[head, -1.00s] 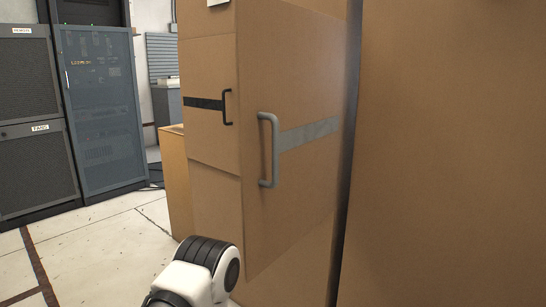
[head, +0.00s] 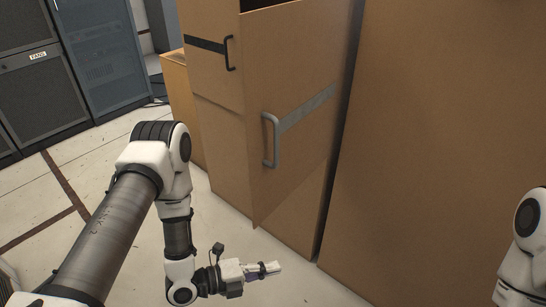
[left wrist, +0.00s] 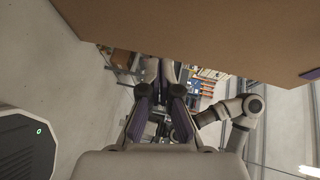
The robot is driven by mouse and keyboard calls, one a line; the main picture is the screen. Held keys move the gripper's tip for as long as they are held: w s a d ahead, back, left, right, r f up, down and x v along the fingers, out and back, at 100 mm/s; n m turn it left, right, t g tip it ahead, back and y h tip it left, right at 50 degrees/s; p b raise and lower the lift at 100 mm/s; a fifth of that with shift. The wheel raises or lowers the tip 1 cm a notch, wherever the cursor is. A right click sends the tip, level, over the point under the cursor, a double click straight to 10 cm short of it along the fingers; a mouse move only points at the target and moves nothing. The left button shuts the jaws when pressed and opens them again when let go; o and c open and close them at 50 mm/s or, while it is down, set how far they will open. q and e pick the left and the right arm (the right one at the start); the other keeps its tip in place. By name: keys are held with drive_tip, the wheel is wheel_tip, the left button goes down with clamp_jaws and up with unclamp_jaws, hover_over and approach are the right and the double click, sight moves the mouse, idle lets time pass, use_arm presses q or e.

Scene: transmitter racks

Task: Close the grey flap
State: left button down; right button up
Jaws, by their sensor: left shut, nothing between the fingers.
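The grey flap (head: 295,75) is a brown panel with a grey stripe and a grey upright handle (head: 268,140), on the tall brown cabinet. It stands ajar: its left edge juts out in front of the cabinet body, and a dark gap shows at its top. My left gripper (head: 276,267) is shut and empty, low in front of the cabinet, below the flap and apart from the handle. In the left wrist view, the left gripper's fingers (left wrist: 160,75) point forward below a large brown surface. My right gripper is out of view; only part of the right arm shows.
A second panel with a black stripe and black handle (head: 230,53) is left of the flap. A plain brown cabinet side (head: 430,130) fills the right. Dark racks (head: 40,90) stand at the far left. Pale floor (head: 225,205) is open in front.

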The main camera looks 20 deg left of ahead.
use_arm(q)
drive_tip(key=a+r+t+h+p, duration=0.1)
drive_tip(key=a+r+p, duration=0.2)
drive_tip(key=r+p, duration=1.05)
drive_tip(key=a+r+t+p, duration=0.1)
drive_tip(key=a+r+p, duration=0.2)
drive_tip(key=r+p, duration=1.05)
drive_tip(key=w+d+r, duration=0.3)
drive_tip(key=w+d, duration=0.3)
drive_tip(key=d, duration=0.2)
drive_tip(key=shift+m, duration=0.3)
drive_tip(key=a, duration=0.1)
drive_tip(key=w+a+p, duration=0.1)
drive_tip(key=a, duration=0.1)
drive_tip(key=w+a+p, duration=0.1)
drive_tip(key=shift+a+f, duration=0.2)
drive_tip(key=shift+f, duration=0.15)
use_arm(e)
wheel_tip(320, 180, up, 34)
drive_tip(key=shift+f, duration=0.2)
use_arm(q)
drive_tip(key=shift+d, duration=0.15)
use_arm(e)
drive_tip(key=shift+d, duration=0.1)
